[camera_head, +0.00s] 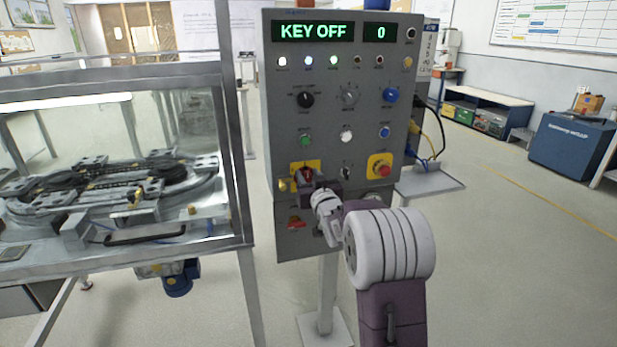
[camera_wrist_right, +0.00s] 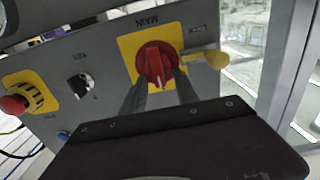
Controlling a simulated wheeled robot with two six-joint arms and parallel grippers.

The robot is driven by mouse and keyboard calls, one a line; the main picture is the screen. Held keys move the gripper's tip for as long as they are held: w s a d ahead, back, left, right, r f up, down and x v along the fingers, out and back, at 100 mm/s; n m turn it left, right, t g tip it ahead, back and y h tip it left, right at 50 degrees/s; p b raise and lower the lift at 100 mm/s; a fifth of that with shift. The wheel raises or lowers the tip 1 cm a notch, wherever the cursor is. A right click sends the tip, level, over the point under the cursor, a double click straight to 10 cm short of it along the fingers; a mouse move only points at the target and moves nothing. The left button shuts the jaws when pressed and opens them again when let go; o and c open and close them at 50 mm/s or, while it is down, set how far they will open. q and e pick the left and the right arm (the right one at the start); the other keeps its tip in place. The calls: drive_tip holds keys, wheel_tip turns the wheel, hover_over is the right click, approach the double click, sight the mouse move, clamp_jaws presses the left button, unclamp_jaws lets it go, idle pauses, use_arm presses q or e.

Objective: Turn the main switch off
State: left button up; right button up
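The main switch (camera_head: 305,171) is a red rotary knob on a yellow plate, low on the left of the grey control panel (camera_head: 325,125). In the right wrist view the knob (camera_wrist_right: 153,61) sits below the word MAIN, and a white mark on its handle points roughly toward my gripper. My right gripper (camera_wrist_right: 160,80) is at the knob, its two dark fingers apart, one on each side of the handle. Whether they touch it I cannot tell. In the head view the right gripper (camera_head: 312,186) partly covers the switch. My left gripper is not in view.
The panel display (camera_head: 312,31) reads KEY OFF and 0. A key switch (camera_head: 346,173) and a red emergency stop (camera_head: 382,169) lie right of the main switch. A yellow piece (camera_wrist_right: 214,59) sticks out beside the switch plate. A glazed ring-track cabinet (camera_head: 120,170) stands left.

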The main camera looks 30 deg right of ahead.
drive_tip(key=shift+c, duration=0.3)
clamp_jaws()
drive_tip(key=shift+w+a+f+n+b, duration=0.1)
drive_tip(key=shift+a+f+n+b, duration=0.3)
drive_tip(key=shift+n+b, duration=2.5)
drive_tip(key=shift+w+a+f+n+b, duration=0.1)
drive_tip(key=shift+a+f+n+b, duration=0.25)
drive_tip(key=shift+n+b, duration=2.6)
drive_tip(key=shift+a+f+n+b, duration=0.3)
drive_tip(key=shift+f+n+b, duration=0.15)
drive_tip(key=shift+n+b, duration=2.45)
drive_tip(key=shift+n, duration=0.35)
drive_tip(key=shift+r, duration=0.1)
drive_tip(key=shift+o, duration=0.3)
unclamp_jaws()
drive_tip(key=shift+d, duration=0.1)
